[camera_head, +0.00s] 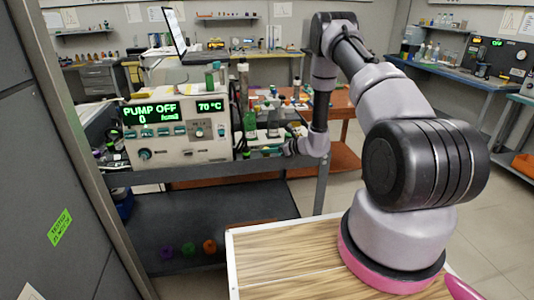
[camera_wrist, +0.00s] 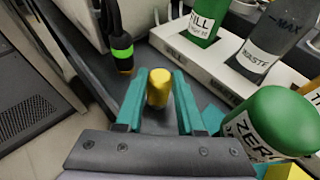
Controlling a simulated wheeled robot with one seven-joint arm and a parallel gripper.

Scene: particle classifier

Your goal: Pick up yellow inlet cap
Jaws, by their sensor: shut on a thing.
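The yellow inlet cap (camera_wrist: 159,90) is a small yellow cylinder in the middle of the wrist view. It sits between the two teal fingers of my gripper (camera_wrist: 158,82), which is shut on it. In the head view my gripper (camera_head: 292,146) is small and dark at the right end of the bench machine. I cannot make out the cap there. The wrist view does not clearly show whether the cap still touches the surface below.
A white rack (camera_wrist: 205,62) holds a green bottle (camera_wrist: 207,18) and a grey waste bottle (camera_wrist: 262,48). A black tool with a green band (camera_wrist: 121,45) is at the left. The pump machine (camera_head: 185,130) stands on the bench.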

